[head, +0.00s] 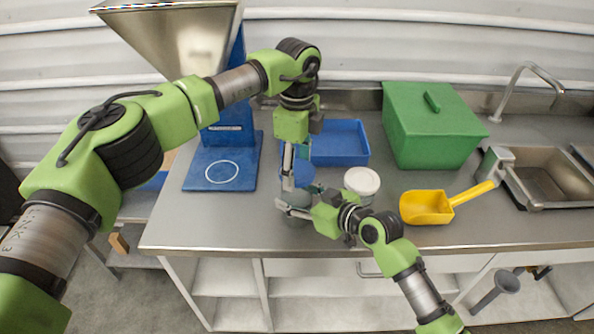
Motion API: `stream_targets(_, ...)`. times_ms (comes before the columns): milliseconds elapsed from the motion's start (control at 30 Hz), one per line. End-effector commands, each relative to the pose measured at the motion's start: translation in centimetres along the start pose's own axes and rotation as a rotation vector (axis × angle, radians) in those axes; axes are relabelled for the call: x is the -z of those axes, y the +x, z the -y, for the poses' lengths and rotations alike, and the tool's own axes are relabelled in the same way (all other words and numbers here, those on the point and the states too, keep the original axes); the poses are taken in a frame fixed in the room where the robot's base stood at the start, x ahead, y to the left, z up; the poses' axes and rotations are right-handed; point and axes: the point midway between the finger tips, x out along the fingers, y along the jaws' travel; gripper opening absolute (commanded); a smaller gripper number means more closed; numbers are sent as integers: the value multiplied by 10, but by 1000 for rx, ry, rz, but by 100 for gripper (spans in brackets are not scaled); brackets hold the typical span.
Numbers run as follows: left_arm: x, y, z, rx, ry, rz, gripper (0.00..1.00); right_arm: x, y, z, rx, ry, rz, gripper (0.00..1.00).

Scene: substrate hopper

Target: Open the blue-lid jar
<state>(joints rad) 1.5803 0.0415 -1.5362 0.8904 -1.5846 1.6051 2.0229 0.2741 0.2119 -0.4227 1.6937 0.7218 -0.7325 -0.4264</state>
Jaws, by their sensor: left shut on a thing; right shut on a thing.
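The blue-lid jar stands on the grey counter near its front left, mostly hidden by my grippers. Its blue lid (301,174) shows at the top, and its grey-green body (294,199) shows below. My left gripper (291,180) points down from above and is shut on the blue lid. My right gripper (293,206) comes in from the right, low over the counter, and is shut on the jar body. I cannot tell whether the lid is still seated on the jar.
A white-lid jar (361,182) stands close to the right of my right gripper. A yellow scoop (427,207) lies further right. Behind are a blue tray (340,141) and a green box (432,130). A hopper on a blue stand (220,172) is at left, a sink (552,183) at right.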

Motion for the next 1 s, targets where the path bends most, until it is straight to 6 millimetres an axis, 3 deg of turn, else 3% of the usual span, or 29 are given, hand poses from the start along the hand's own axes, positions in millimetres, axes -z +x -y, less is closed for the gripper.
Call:
stream_targets(200,0,-26,0,1,0,1,32,-2,0,0,0,0,4,0)
stream_targets(433,0,-28,0,-1,1,0,32,-2,0,0,0,0,4,0)
stream_targets(467,0,-28,0,-1,1,1,32,-2,0,0,0,0,4,60)
stream_targets(500,0,-28,0,-1,1,0,32,-2,0,0,0,0,4,70)
stream_targets(867,0,-28,0,-1,1,0,32,-1,-1,0,0,0,1,72)
stream_targets(1000,0,-28,0,-1,1,0,32,0,-10,-1,-2,-1,0,72)
